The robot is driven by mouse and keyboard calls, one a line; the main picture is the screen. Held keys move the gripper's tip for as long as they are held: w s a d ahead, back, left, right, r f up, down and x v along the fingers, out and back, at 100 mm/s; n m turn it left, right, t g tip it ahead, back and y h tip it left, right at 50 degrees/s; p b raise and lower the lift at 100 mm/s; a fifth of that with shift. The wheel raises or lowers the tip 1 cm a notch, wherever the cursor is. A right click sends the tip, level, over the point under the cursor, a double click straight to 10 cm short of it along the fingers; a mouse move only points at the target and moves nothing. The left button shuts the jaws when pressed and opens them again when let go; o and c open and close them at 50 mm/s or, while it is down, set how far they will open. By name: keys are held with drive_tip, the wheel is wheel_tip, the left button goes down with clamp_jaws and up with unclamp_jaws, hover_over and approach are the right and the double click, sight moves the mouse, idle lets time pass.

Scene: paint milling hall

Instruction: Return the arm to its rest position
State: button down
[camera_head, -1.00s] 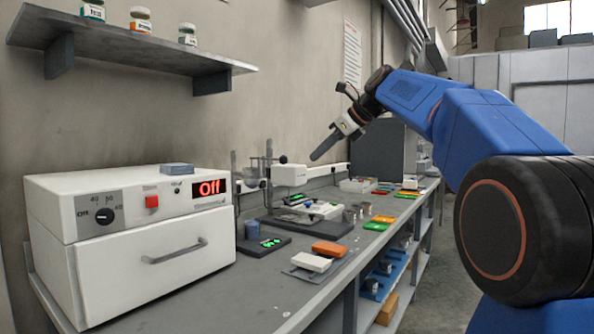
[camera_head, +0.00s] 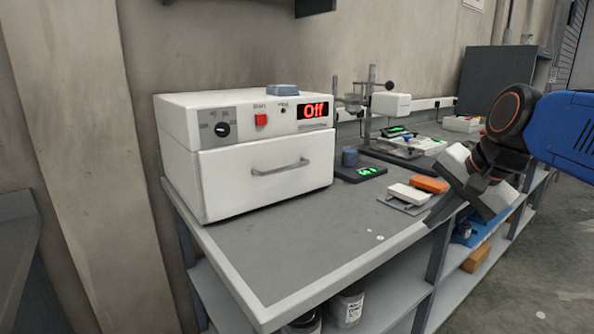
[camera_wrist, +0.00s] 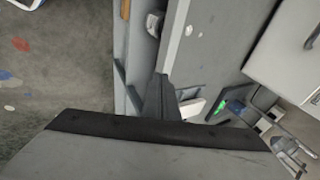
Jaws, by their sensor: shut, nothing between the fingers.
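My arm, with its blue and black links, reaches in from the right in the head view. My gripper (camera_head: 434,220) hangs off its end, tilted down and left, over the bench's front edge as seen in the picture. Its dark fingers are shut with nothing held. In the wrist view the closed fingers of my gripper (camera_wrist: 160,82) point up the picture, with the bench top and its edge behind them. A large grey part fills the bottom of that view. Whether the fingers clear the bench top by much cannot be told.
A white oven (camera_head: 262,150) reading "Off" stands on the grey bench (camera_head: 270,240). A white box (camera_head: 408,194) and an orange box (camera_head: 430,185) lie close to my gripper. A small scale (camera_head: 360,173) and a stand (camera_head: 372,110) are behind. The bench's front left is mostly clear.

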drive_tip(key=s+f+n+g+h, duration=0.1)
drive_tip(key=s+f+n, duration=0.9)
drive_tip(key=s+f, duration=0.5)
wheel_tip(320, 180, down, 4)
drive_tip(key=shift+d+r+n+h, duration=0.2)
drive_tip(key=shift+d+n+h, duration=0.1)
drive_tip(key=shift+d+h, duration=0.15)
